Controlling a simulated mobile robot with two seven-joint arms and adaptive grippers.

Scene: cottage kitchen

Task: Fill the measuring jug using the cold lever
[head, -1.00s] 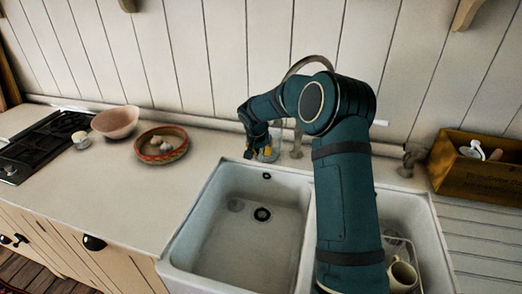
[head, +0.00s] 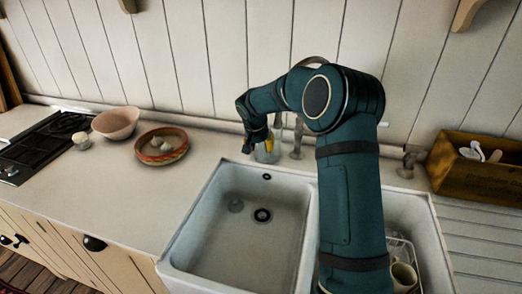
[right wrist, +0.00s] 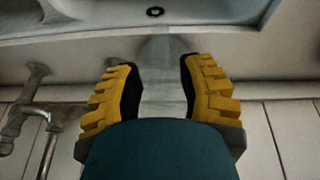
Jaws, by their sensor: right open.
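The measuring jug, a clear, pale vessel (head: 267,153), stands on the counter behind the left sink basin. It also shows in the right wrist view (right wrist: 163,85), between the yellow fingers. My right gripper (head: 262,142) is open, with one finger on each side of the jug; I cannot tell whether they touch it. Part of the tap (head: 297,143) shows just right of the jug, and my arm hides much of the rest. Metal tap parts (right wrist: 35,110) also show at the left of the wrist view. I cannot tell which lever is the cold one. My left gripper is not in view.
The white sink (head: 190,245) has an empty left basin; my arm covers part of the right one, which holds a rack and a cream mug (head: 403,276). A patterned bowl (head: 161,146), a pink bowl (head: 115,122) and a hob stand left. A wooden box (head: 480,175) stands right.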

